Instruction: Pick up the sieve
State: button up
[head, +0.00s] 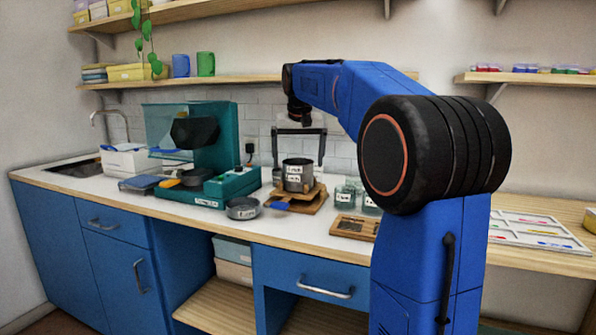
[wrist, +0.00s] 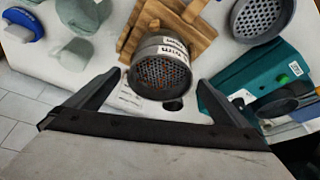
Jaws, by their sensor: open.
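A round grey metal sieve (head: 298,176) with white labels stands upright on a wooden stand (head: 297,200) on the counter. In the wrist view the sieve (wrist: 163,73) shows its perforated bottom between and just ahead of my fingers. A second, low grey sieve (head: 243,209) lies on the counter to the left; it also shows at the upper right of the wrist view (wrist: 262,18). My gripper (head: 299,160) is open and empty, fingers pointing down, tips to either side of the labelled sieve near its rim. I cannot tell whether they touch it.
A teal machine (head: 222,186) stands to the left. A blue-handled tool (head: 283,206) lies before the stand. Glass jars (head: 347,193) and a wooden tray (head: 354,227) are to the right. The tiled wall is close behind.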

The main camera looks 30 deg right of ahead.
jog(key=shift+f, duration=0.1)
jog(key=c, duration=1.2)
jog(key=shift+o, duration=0.2)
